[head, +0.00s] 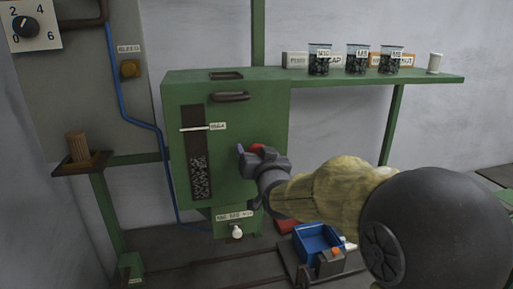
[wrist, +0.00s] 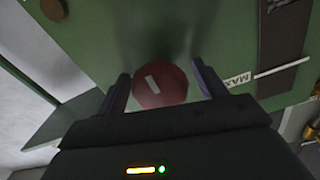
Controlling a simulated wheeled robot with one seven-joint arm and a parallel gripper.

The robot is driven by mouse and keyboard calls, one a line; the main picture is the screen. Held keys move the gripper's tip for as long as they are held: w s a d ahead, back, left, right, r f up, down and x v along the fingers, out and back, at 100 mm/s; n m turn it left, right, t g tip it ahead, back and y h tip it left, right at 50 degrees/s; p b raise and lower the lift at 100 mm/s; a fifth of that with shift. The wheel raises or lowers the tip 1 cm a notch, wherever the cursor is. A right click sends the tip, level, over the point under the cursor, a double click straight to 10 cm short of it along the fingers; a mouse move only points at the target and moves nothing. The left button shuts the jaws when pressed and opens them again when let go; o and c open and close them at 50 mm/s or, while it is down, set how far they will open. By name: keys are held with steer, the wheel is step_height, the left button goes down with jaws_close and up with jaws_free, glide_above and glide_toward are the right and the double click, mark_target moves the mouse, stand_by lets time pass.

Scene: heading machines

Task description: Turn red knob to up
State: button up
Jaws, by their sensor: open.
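The red knob (head: 257,148) is on the front of the green machine cabinet (head: 225,108), mostly hidden behind my gripper in the head view. In the wrist view the red knob (wrist: 160,86) is round, with a short pale mark on its face. My gripper (wrist: 160,88) is open, with one finger on each side of the knob. A narrow gap seems to show on each side, but I cannot tell whether either finger touches it. In the head view my gripper (head: 243,150) is at the cabinet front, right of the level window (head: 197,130).
A green shelf (head: 430,78) at the right holds several labelled jars (head: 357,60) and a white cup (head: 435,63). A blue bin (head: 318,240) sits low below my arm. A white knob (head: 237,232) is under the cabinet. A dial (head: 27,27) is at upper left.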

steer(key=shift+w, duration=0.1)
steer(key=shift+c, duration=0.2)
steer(key=c, duration=0.8)
steer(key=shift+c, duration=0.2)
